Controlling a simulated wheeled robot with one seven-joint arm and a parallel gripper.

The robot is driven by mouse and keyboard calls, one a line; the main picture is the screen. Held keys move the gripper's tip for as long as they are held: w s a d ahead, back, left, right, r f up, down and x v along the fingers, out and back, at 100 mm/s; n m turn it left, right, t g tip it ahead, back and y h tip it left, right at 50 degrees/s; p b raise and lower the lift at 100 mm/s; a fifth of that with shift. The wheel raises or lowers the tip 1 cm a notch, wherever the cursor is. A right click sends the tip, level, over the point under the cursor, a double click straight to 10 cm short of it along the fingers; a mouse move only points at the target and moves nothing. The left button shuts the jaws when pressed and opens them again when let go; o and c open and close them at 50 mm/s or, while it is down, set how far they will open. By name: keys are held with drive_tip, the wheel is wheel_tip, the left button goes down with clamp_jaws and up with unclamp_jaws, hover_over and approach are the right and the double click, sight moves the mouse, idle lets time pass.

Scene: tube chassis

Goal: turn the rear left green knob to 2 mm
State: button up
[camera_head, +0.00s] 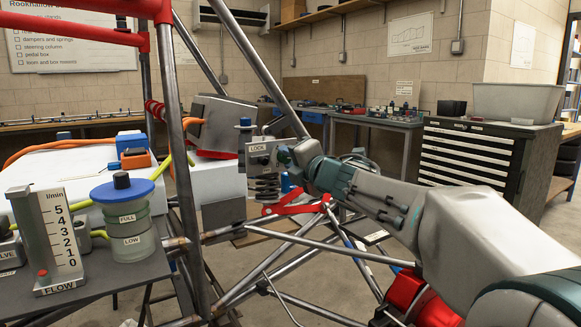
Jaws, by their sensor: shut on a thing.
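My gripper (289,156) is at the damper unit (261,160) in the middle of the head view, at the right side of its grey block. It is shut on a small green knob (283,155), which is mostly hidden by the gripper and wrist. The block carries a LOCK label (259,148) and stands upright above a dark coil spring (266,187). Any scale or millimetre reading for the knob cannot be made out from here.
Grey chassis tubes (180,130) run upright and diagonally around the damper. A flow gauge (49,240) and a blue-lidded reservoir (128,217) stand on a shelf at the left. Red wishbone parts (295,208) lie below the gripper. A drawer cabinet (475,158) stands behind at right.

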drive_tip(key=shift+a+f+n+b, duration=0.1)
drive_tip(key=shift+n+b, duration=0.35)
drive_tip(key=shift+n, duration=0.65)
drive_tip(key=o, duration=0.7)
drive_tip(key=shift+s, duration=0.15)
drive_tip(key=p+v, duration=0.2)
drive_tip(key=v, duration=1.1)
drive_tip(key=shift+s+d, duration=0.25)
drive_tip(key=shift+d, duration=0.05)
